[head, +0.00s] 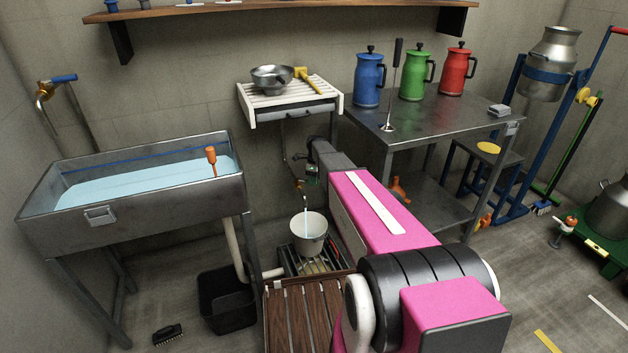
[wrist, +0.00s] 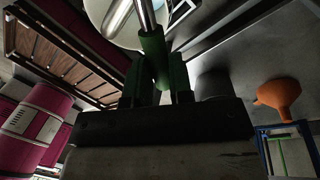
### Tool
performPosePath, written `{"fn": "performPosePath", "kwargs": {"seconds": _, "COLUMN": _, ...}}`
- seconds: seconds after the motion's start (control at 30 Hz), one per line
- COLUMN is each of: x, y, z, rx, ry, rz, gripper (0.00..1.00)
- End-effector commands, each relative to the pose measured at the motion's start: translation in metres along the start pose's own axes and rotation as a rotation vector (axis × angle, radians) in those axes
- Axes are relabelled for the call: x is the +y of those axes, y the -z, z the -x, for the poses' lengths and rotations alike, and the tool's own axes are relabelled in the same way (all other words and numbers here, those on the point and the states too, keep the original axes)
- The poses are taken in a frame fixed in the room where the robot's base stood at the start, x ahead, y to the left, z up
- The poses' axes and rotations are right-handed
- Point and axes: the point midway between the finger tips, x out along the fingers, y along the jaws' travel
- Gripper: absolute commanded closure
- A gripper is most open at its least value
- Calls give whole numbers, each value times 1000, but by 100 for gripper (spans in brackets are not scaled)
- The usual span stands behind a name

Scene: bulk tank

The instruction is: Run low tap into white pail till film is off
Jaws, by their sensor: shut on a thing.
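The low tap (head: 301,187) is on the back wall, and a thin pale-blue stream runs from its spout. The white pail (head: 309,243) stands upright under it on a floor grate, and the stream falls inside its rim. No film can be made out on the water. My gripper (head: 313,174) is at the tap, partly hidden by my arm. In the wrist view, my gripper (wrist: 156,76) is shut on the tap's green lever (wrist: 152,46), beside a shiny metal pipe. The pail's pale rim (wrist: 101,14) shows behind it.
A steel trough (head: 130,215) of blue water with an orange-handled stick stands left. A black bin (head: 225,295) and wooden slats (head: 302,310) are near the pail. A steel table (head: 450,118) bears blue, green and red jugs. Floor at right is partly clear.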

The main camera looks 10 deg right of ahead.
Motion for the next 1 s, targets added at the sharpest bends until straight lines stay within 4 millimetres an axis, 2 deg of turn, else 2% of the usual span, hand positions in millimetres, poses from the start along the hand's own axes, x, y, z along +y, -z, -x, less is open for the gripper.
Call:
{"fn": "performPosePath", "kwargs": {"seconds": 0.53, "x": 2, "y": -1, "z": 0, "rx": -8, "ry": 0, "rz": -31, "gripper": 100}}
{"fn": "performPosePath", "kwargs": {"seconds": 0.57, "x": 2, "y": -1, "z": 0, "rx": -8, "ry": 0, "rz": -31, "gripper": 76}}
{"fn": "performPosePath", "kwargs": {"seconds": 0.63, "x": 2, "y": 0, "z": 0, "rx": -8, "ry": 0, "rz": -31, "gripper": 54}}
{"fn": "performPosePath", "kwargs": {"seconds": 1.0, "x": 2, "y": 0, "z": 2, "rx": -7, "ry": 1, "rz": -30, "gripper": 54}}
